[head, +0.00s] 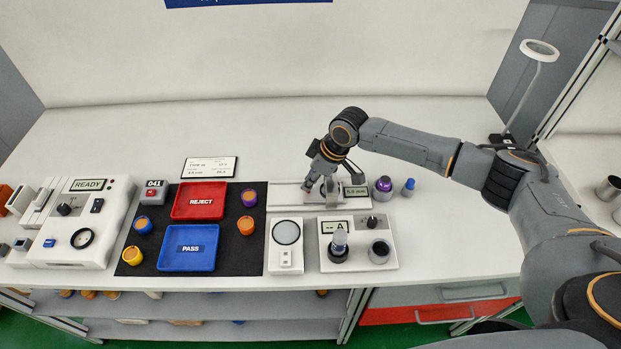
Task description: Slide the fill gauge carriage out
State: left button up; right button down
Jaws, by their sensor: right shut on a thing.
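The fill gauge (285,197) is a pale rail unit on the bench, right of the black mat, with a small grey-green readout (356,191) at its right end. Its carriage (313,198) is a small light block on the rail, mostly covered by my right gripper. My right gripper (321,190) reaches down from the right and is shut on the carriage. The exact finger contact is too small to see. My left gripper is out of view.
A red REJECT tray (200,217) and blue PASS tray (188,267) lie on the black mat (238,260) with several small pots. A lens unit (286,262) and the "A" station (336,263) stand just in front of the gauge. A purple-topped jar (383,185) stands right.

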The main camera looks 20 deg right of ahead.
jog(key=shift+a, duration=0.1)
jog(key=shift+a, duration=0.4)
jog(key=w+a, duration=0.1)
jog(key=a, duration=0.4)
jog(key=w+a, duration=0.1)
jog(key=a, duration=0.2)
jog(key=shift+w+a, duration=0.25)
jog(key=shift+w, duration=0.05)
jog(key=c, duration=1.7)
grip_release()
jog(key=o, duration=0.4)
jog(key=shift+w+a, duration=0.1)
jog(key=shift+a, duration=0.05)
